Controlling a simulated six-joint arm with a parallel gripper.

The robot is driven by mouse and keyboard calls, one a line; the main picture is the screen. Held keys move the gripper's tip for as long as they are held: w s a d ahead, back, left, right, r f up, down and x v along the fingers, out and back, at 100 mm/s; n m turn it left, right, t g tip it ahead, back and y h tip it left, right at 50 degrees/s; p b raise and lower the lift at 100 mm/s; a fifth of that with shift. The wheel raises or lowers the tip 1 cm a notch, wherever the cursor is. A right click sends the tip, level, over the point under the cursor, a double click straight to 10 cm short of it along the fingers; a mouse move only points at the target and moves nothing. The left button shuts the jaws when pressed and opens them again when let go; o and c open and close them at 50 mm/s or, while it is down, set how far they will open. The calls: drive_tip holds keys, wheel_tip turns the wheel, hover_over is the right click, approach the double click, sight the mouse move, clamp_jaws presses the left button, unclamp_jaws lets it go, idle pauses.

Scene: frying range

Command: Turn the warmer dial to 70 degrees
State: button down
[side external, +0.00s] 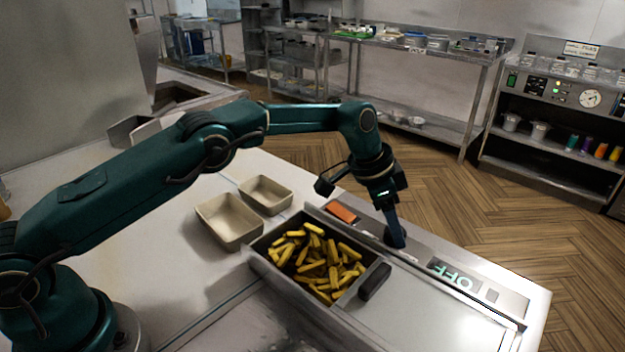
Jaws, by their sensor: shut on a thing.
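My gripper (394,236) points down at the control strip on the back edge of the warmer (440,318). It is shut on the warmer dial (387,237), which is dark and mostly hidden by the fingers. The dial's marks and its angle cannot be read from here. To the right on the strip, a display (455,274) shows "OFF" in pale green letters, upside down in this view. An orange-red switch (341,212) sits on the strip to the left of the dial.
A pan of fries (318,262) with a black handle (374,281) sits in front of the strip. Two empty beige trays (230,221) stand to its left on the white counter (160,215). The warmer's right part is bare. Shelves stand far behind.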

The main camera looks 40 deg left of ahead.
drive_tip(key=shift+c, duration=1.6)
unclamp_jaws()
drive_tip(key=shift+v, duration=2.6)
drive_tip(key=shift+a, duration=0.1)
